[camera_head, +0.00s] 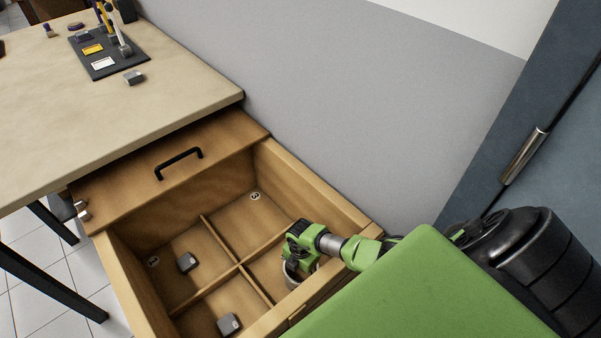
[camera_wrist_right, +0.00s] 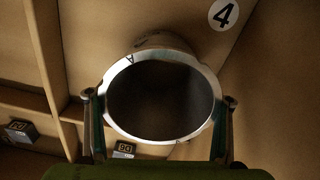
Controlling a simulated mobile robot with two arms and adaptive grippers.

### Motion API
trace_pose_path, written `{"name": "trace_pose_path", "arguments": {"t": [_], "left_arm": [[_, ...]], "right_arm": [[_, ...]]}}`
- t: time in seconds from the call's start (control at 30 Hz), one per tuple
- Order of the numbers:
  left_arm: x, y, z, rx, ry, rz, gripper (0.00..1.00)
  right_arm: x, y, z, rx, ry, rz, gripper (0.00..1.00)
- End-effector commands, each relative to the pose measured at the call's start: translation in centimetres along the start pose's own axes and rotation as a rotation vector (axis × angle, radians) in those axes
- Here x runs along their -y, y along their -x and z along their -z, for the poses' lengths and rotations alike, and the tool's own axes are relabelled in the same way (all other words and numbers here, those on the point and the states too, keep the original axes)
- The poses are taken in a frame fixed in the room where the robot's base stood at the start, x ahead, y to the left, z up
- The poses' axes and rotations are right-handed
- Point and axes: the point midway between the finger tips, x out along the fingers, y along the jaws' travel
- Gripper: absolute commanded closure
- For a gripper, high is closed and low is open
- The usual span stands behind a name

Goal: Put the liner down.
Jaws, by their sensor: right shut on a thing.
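The liner (camera_head: 293,275) is a short metal cylinder, open through the middle. In the right wrist view its bright rim (camera_wrist_right: 163,57) bears a small letter mark. My right gripper (camera_head: 300,262) is shut on the liner, one finger on each side. It holds it over or within the right compartment of the open wooden drawer (camera_head: 120,280). A round label "4" (camera_wrist_right: 223,13) shows beside it in the wrist view. I cannot tell whether the liner touches the drawer floor. My left gripper is not in view.
Dividers (camera_head: 222,240) split the drawer into compartments. Two small grey blocks lie in it, one in the left compartment (camera_head: 187,262) and one at the front (camera_head: 228,323). The far compartment (camera_head: 240,218) looks clear. A workbench (camera_head: 150,120) adjoins the drawer; a grey wall stands behind.

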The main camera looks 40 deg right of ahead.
Motion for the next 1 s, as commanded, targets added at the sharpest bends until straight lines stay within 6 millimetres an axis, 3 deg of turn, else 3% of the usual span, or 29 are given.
{"name": "trace_pose_path", "arguments": {"t": [0.3,0.33,0.4,0.77,1.0], "left_arm": [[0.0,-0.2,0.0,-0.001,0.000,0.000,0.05],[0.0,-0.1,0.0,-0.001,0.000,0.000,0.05],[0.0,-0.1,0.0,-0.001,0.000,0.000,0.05],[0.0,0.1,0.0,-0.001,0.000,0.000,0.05],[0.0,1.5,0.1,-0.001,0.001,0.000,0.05]], "right_arm": [[-0.1,-0.2,0.0,0.001,0.000,-0.002,0.77],[0.0,-0.2,0.0,0.000,0.000,-0.001,0.22],[0.0,-0.1,0.0,0.000,0.000,0.000,0.10],[0.0,0.1,0.0,0.000,0.000,0.000,0.10],[-0.1,3.1,-0.1,0.002,0.002,-0.004,0.10]]}}
